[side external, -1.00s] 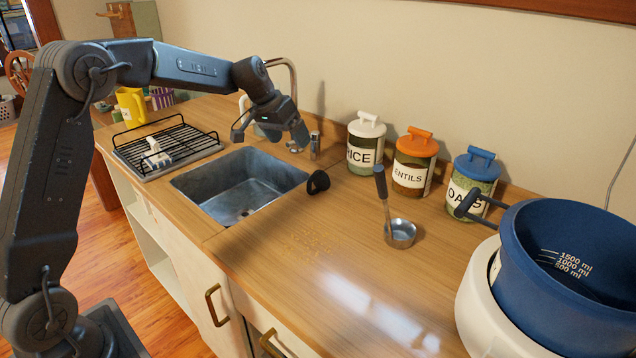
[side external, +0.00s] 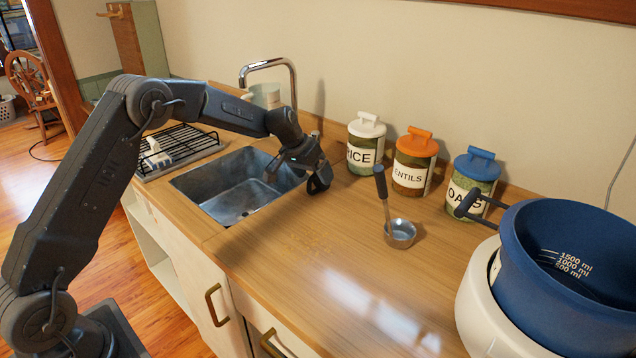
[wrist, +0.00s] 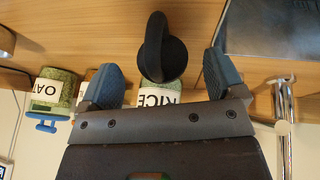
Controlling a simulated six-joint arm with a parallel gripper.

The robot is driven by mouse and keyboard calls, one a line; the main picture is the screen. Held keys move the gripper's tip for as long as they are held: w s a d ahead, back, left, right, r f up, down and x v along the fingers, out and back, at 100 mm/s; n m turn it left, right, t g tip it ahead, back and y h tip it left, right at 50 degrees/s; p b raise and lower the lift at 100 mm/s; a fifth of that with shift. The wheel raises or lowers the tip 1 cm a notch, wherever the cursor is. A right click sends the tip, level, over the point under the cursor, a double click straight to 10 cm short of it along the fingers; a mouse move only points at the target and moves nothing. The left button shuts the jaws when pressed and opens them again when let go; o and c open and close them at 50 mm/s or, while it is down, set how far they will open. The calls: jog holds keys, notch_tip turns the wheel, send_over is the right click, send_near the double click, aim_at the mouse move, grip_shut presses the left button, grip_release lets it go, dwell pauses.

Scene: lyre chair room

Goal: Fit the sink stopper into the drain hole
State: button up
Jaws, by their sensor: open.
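The black sink stopper (wrist: 166,58) stands on the wooden counter just right of the sink, its upright grip showing in the wrist view. My gripper (wrist: 161,66) is open, with one finger on either side of the stopper and visible gaps between. In the side view my gripper (side external: 297,172) is low at the sink's right edge and partly covers the stopper (side external: 317,186). The grey metal sink (side external: 225,195) is empty; its corner also shows in the wrist view (wrist: 270,30). The drain hole is hard to make out in the sink's floor.
Rice (side external: 364,145), lentils (side external: 412,163) and oats (side external: 470,185) jars stand along the wall. A faucet (side external: 270,64) rises behind the sink; a black rack (side external: 180,143) is left.

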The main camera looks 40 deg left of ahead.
jog(key=shift+w+d+f, duration=0.1)
jog(key=shift+w+f, duration=0.15)
jog(key=shift+f, duration=0.3)
jog(key=shift+c, duration=0.5)
jog(key=c, duration=0.9)
